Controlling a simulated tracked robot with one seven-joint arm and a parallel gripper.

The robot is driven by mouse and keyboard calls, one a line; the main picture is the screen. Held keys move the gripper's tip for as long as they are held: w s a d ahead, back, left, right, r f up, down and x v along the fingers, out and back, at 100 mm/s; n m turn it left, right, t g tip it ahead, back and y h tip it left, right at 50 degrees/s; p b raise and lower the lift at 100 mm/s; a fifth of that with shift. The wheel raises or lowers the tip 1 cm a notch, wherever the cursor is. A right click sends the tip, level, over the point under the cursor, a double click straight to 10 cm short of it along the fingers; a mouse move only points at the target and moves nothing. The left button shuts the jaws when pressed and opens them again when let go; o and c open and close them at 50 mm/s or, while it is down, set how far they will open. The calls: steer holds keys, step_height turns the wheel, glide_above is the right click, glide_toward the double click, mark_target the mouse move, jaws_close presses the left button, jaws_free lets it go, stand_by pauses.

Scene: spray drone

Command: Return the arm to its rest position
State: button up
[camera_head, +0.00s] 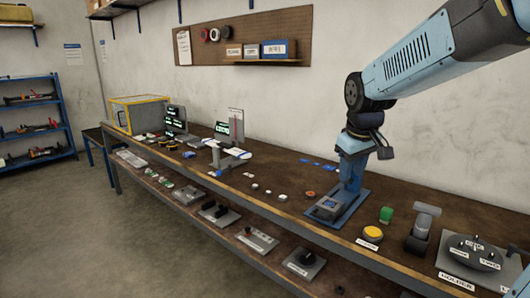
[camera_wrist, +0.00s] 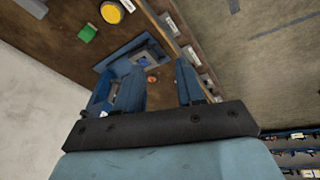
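My arm (camera_head: 420,55) reaches in from the upper right in the head view and bends down at a dark joint over the bench. My gripper (camera_wrist: 160,90) shows in the wrist view with its two blue fingers apart and nothing held between them. In the head view its fingers cannot be clearly told apart from the blue stand behind and below the wrist. The blue stand's base plate (camera_head: 348,206) rests on the bench, with a grey-blue block on its front end. This stand also shows beyond the fingers in the wrist view (camera_wrist: 116,62).
The long brown bench (camera_head: 285,208) carries a yellow button (camera_head: 373,233), a green block (camera_head: 386,214), a grey clamp-like device (camera_head: 422,225) and a grey holder plate (camera_head: 455,262). Screens and a yellow-framed box (camera_head: 138,112) stand farther left. The floor (camera_head: 70,230) in front is clear.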

steer(key=s+d+r+m+t, duration=0.1)
steer(key=s+m, duration=0.4)
steer(key=s, duration=1.3)
steer(key=shift+s+d+r+t, duration=0.2)
steer(key=shift+d+t, duration=0.2)
steer(key=shift+t, duration=0.2)
stand_by(1.1)
